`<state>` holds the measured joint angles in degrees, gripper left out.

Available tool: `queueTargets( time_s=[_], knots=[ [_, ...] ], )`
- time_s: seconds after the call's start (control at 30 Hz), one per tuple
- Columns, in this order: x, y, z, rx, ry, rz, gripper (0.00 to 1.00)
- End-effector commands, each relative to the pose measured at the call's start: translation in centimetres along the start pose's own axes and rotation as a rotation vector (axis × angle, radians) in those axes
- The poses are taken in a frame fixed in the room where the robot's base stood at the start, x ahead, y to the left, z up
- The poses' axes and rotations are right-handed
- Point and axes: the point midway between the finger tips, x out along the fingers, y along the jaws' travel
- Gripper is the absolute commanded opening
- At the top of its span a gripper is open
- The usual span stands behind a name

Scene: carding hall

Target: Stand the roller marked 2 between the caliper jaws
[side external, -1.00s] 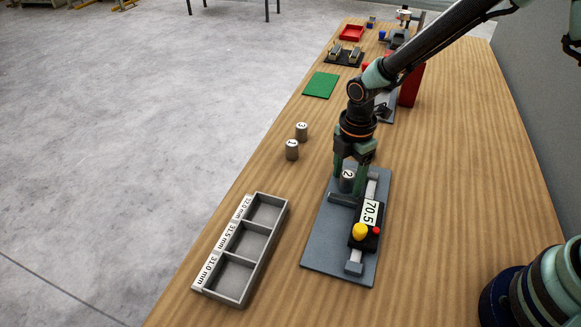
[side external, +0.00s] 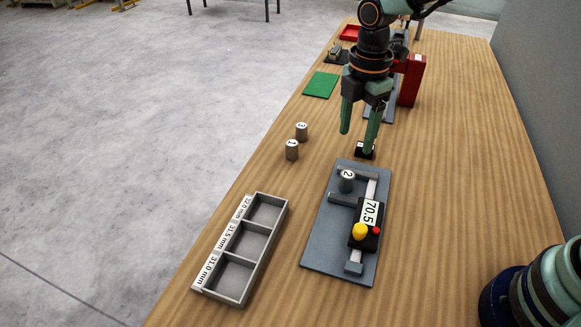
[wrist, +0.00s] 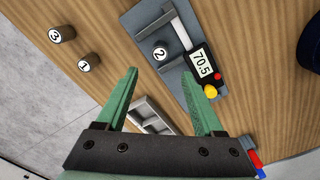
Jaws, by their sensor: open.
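The roller marked 2 (side external: 347,181) stands upright on the grey caliper plate (side external: 318,245), between the two caliper jaws (side external: 343,200); I cannot tell whether it touches them. The caliper display (side external: 371,213) reads 70.5. Roller 2 also shows in the wrist view (wrist: 160,54). My gripper (side external: 357,143) is open and empty, above and beyond the caliper plate. Its fingers show apart in the wrist view (wrist: 163,85). Roller 1 (side external: 292,150) and roller 3 (side external: 301,131) stand on the table to the left of the plate.
A grey three-compartment tray (side external: 284,209) labelled 32.0, 31.5 and 31.0 mm lies to the left of the caliper, its compartments empty. A green mat (side external: 320,85) and a red upright block (side external: 412,80) are farther back.

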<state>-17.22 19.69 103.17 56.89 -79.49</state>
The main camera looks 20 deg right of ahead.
Motion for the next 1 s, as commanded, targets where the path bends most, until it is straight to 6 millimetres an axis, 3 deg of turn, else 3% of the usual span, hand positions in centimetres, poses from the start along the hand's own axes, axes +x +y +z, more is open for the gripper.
queueTargets(
  time_s=[0.17, 0.3, 0.5, 0.8, 1.0],
  knots=[
    [-2.9, -1.0, 1.8, 0.195, 0.015, 0.061, 0.69],
    [-6.1, -3.0, 4.2, 0.492, 0.050, 0.145, 0.69],
    [-9.3, -6.6, 7.2, 0.935, 0.134, 0.258, 0.69],
    [-11.0, -11.4, 10.3, 1.492, 0.302, 0.385, 0.69],
    [-11.0, -12.6, 10.9, 1.640, 0.361, 0.411, 0.69]
  ],
)
